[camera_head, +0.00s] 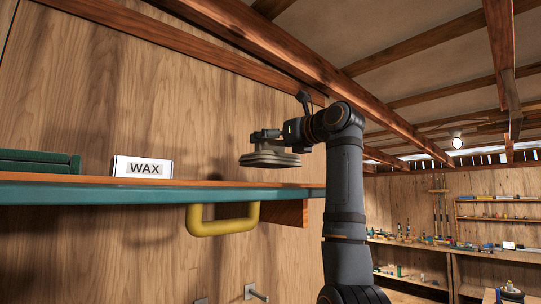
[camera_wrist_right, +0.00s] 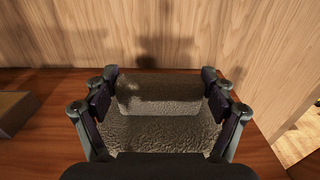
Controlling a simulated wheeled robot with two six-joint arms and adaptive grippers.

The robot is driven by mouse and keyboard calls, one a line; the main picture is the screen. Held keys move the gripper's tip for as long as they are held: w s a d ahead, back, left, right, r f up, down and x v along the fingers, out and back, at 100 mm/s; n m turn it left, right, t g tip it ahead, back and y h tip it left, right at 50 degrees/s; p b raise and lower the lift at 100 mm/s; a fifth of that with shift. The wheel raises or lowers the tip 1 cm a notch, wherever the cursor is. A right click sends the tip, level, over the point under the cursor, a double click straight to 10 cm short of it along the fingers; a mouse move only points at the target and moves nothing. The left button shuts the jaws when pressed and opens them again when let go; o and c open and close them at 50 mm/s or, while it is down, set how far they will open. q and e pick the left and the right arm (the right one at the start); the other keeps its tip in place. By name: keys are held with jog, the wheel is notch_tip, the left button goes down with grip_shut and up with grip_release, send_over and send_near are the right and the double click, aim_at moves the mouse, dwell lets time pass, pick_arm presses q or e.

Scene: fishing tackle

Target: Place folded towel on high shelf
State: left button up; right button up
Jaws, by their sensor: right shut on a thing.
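The high shelf (camera_head: 150,193) has a wooden top and a teal front edge, and runs along the wooden wall on the left of the head view. My right gripper (camera_head: 266,138) is shut on the folded towel (camera_head: 270,160), a flat grey layered bundle held roughly level. The towel is near the shelf's right end, and its underside appears above the shelf top with a gap. In the right wrist view the towel (camera_wrist_right: 160,130) is between the two fingers, with the reddish wooden shelf top (camera_wrist_right: 45,130) around it. My left gripper is out of view.
A white WAX box (camera_head: 142,167) stands on the shelf, left of the towel, with a green case (camera_head: 40,161) further left. The shelf between the WAX box and the towel is clear. A yellow handle-shaped bracket (camera_head: 222,228) hangs below. A roof beam (camera_head: 270,50) passes overhead.

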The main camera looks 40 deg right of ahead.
aim_at(271, 158)
jog(key=shift+f, duration=0.2)
jog(key=shift+w+f, duration=0.2)
jog(key=shift+f, duration=0.05)
jog(key=f, duration=0.3)
jog(key=shift+w+d+f+p, duration=0.15)
jog(key=shift+w+p, duration=0.1)
jog(key=shift+p, duration=0.15)
jog(key=shift+d, duration=0.15)
jog(key=shift+s, duration=0.1)
jog(key=shift+a+f+b, duration=0.2)
jog(key=shift+a+b, duration=0.1)
jog(key=shift+b, duration=0.05)
jog(key=o, duration=1)
jog(key=shift+o, duration=0.5)
jog(key=shift+d, duration=0.15)
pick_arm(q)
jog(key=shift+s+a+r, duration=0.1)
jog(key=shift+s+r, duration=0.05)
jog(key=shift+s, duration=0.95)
